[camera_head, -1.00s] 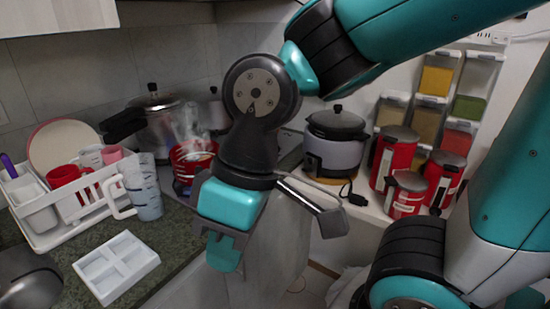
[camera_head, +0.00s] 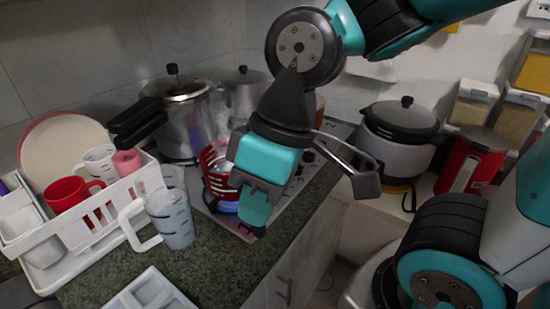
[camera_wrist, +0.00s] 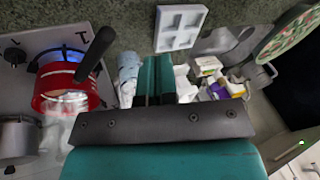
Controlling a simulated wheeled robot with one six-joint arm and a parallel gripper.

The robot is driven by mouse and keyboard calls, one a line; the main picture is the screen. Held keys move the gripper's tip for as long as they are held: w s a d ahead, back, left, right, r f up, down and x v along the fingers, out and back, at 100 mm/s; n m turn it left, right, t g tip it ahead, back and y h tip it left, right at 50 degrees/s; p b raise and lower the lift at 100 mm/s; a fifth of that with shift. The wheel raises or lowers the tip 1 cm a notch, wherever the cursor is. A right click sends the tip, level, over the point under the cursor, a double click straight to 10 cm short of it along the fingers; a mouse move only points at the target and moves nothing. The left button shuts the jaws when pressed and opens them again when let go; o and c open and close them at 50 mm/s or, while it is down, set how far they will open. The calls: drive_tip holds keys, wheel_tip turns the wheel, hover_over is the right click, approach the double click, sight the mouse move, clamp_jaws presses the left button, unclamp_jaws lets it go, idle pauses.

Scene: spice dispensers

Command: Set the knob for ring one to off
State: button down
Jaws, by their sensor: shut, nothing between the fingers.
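The stove top (camera_head: 318,185) lies on the counter behind and right of my gripper, with dark knobs (camera_head: 308,158) along its front edge, partly hidden by my gripper and too small to read their settings. In the wrist view one black knob (camera_wrist: 14,55) shows at the far left, with a dark mark beside the red pot. The red pot (camera_head: 214,172) stands on the stove, with a blue glow under it; it also shows in the wrist view (camera_wrist: 62,88). My gripper (camera_head: 254,212) is shut and empty, pointing down in front of the pot, apart from the knobs.
A measuring jug (camera_head: 170,218), a white dish rack (camera_head: 95,225) with cups and a white divided tray (camera_head: 150,292) are left of my gripper. Steel pots (camera_head: 186,118) stand behind. A rice cooker (camera_head: 398,140) is at the right. Bare counter lies below my gripper.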

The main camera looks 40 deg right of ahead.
drive_tip(key=w+d+f+n+p, duration=0.1)
drive_tip(key=w+d+n, duration=0.1)
drive_tip(key=w+d, duration=0.5)
drive_tip(key=w+d+f+n, duration=0.2)
drive_tip(key=w+d, duration=0.2)
drive_tip(key=w, duration=0.5)
drive_tip(key=w+d+f+n+t+p, duration=0.1)
drive_tip(key=w+d+f+n, duration=0.15)
drive_tip(key=d, duration=0.45)
drive_tip(key=w+d+f+n, duration=0.1)
drive_tip(key=w+d+f, duration=0.25)
drive_tip(key=d, duration=0.35)
drive_tip(key=shift+n, duration=0.25)
drive_tip(key=x, duration=0.3)
drive_tip(key=p+x, duration=0.1)
drive_tip(key=x, duration=0.2)
drive_tip(key=d+p+x, duration=0.1)
drive_tip(key=x, duration=0.2)
drive_tip(key=shift+s+f, duration=0.2)
drive_tip(key=shift+f, duration=0.1)
drive_tip(key=shift+a+f, duration=0.15)
drive_tip(key=shift+f, duration=0.25)
drive_tip(key=shift+w+a+n+b, duration=0.3)
drive_tip(key=shift+a+n+b, duration=0.2)
drive_tip(key=shift+n, duration=0.2)
